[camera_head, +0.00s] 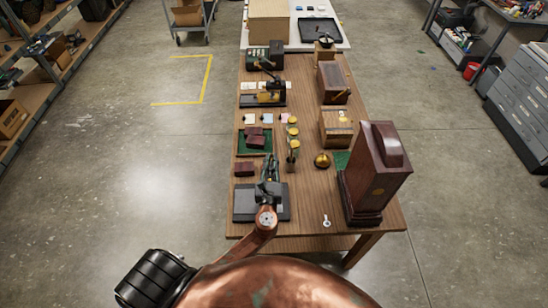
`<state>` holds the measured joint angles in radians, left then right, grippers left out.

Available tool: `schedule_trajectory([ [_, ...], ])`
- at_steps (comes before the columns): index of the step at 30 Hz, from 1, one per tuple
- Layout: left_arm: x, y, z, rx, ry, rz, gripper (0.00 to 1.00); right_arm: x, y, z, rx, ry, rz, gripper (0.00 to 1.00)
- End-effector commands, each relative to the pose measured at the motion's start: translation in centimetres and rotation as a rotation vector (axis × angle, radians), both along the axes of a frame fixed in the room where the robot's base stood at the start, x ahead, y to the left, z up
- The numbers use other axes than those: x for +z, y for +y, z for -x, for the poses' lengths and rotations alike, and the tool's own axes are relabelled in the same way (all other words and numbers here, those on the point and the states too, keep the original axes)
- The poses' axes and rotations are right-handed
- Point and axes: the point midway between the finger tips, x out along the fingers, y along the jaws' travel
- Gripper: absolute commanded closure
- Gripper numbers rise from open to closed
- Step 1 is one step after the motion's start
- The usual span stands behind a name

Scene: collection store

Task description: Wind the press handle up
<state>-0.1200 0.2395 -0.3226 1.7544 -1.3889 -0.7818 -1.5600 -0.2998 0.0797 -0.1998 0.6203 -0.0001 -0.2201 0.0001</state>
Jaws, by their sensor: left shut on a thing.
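A small press stands at the near left of the long wooden table. Its flat black base (245,207) shows, while my copper arm and gripper cover much of the rest. My left gripper (270,172) is over this press, with its dark fingers close together. It is shut on what seems to be the press handle, which is mostly hidden by the gripper, so I cannot tell its angle. My right gripper is not in view.
A tall dark red wooden case (378,165) stands close on the right. A small white key-like thing (326,220) lies near the front edge. A brass bell-like dome (322,160), dark red blocks (244,169) and a wooden box (335,128) are farther back.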

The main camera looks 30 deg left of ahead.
Motion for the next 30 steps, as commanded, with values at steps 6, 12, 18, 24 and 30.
schedule_trajectory([
  [6, 0.0, 0.6, 0.4, 0.208, 0.001, 0.003, 1.0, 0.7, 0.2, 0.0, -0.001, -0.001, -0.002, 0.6],
  [12, -0.1, 1.1, 0.9, 0.397, 0.002, 0.004, 1.0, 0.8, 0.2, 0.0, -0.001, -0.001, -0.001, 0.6],
  [18, -0.1, 1.6, 1.5, 0.586, 0.001, 0.003, 1.0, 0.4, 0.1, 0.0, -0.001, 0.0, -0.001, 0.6],
  [24, -0.1, 2.0, 2.2, 0.776, 0.001, 0.001, 1.0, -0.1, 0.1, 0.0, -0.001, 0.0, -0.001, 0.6],
  [30, -0.1, 2.2, 3.0, 0.966, 0.0, 0.0, 1.0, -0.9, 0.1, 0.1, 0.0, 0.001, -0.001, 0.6],
])
